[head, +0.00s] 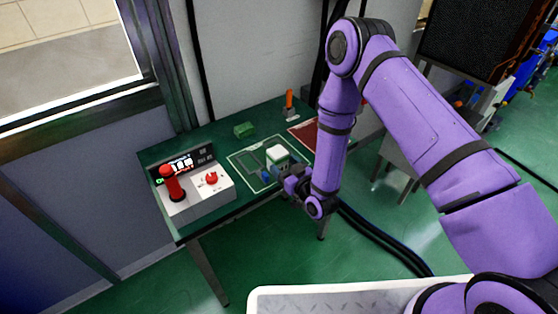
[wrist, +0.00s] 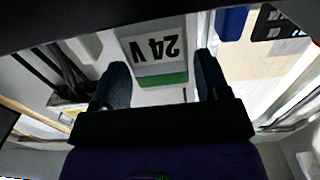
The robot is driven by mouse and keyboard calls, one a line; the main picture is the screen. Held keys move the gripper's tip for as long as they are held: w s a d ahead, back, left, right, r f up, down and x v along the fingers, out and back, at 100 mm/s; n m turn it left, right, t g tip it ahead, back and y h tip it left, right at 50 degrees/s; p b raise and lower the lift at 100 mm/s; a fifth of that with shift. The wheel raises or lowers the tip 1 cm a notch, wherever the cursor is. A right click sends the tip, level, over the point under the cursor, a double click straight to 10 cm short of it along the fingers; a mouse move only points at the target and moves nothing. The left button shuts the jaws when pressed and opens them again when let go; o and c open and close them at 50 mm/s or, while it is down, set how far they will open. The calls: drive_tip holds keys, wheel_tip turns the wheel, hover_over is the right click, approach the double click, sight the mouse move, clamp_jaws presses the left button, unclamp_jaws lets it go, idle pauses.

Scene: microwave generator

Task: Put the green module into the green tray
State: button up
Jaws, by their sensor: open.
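A module with a white top and a green lower band (head: 277,153) stands at the right side of the green tray (head: 240,168), a flat green area with a pale outline on the table. I cannot tell whether it rests inside the outline. In the wrist view the module (wrist: 155,52) shows a "24V" label upside down, beyond and between my fingers. My gripper (head: 273,177) is at the table's front side, close to the module. In the wrist view my gripper (wrist: 162,72) is open, with a gap on either side of the module.
A green block (head: 244,130) lies behind the tray. A red tray (head: 305,135) is at the right, with an orange-handled lever (head: 290,104) behind it. A white control box (head: 208,190) with a red stick and knob fills the table's left end. A wall stands behind.

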drive_tip(key=v, duration=0.8)
drive_tip(key=w+d+r+g+h, duration=0.25)
drive_tip(key=w+r, duration=0.25)
drive_tip(key=r, duration=0.5)
drive_tip(key=w+d+r+g+h, duration=0.15)
drive_tip(key=w+d+r, duration=0.25)
drive_tip(key=r, duration=0.7)
drive_tip(key=s+d+r+m+h, duration=0.25)
drive_tip(key=d+r, duration=0.25)
drive_tip(key=r, duration=0.4)
drive_tip(key=s+d+r+m+g+h, duration=0.1)
drive_tip(key=s+d+r, duration=0.4)
drive_tip(key=s, duration=0.5)
drive_tip(key=s+d+r+m+g+h, duration=0.2)
drive_tip(key=s+d+r, duration=0.2)
drive_tip(key=s+r, duration=0.5)
drive_tip(key=shift+s+d+g, duration=0.4)
drive_tip(key=shift+s, duration=0.15)
drive_tip(key=shift+o, duration=0.6)
drive_tip(key=s+d+r+m+g, duration=0.1)
drive_tip(key=s, duration=0.9)
drive_tip(key=shift+s+r+g, duration=0.2)
drive_tip(key=shift+r+g, duration=0.15)
drive_tip(key=shift+g, duration=0.05)
drive_tip(key=shift+o, duration=1.2)
drive_tip(key=shift+s+d+h, duration=0.15)
drive_tip(key=shift+s+h, duration=0.1)
drive_tip(key=shift+s, duration=0.05)
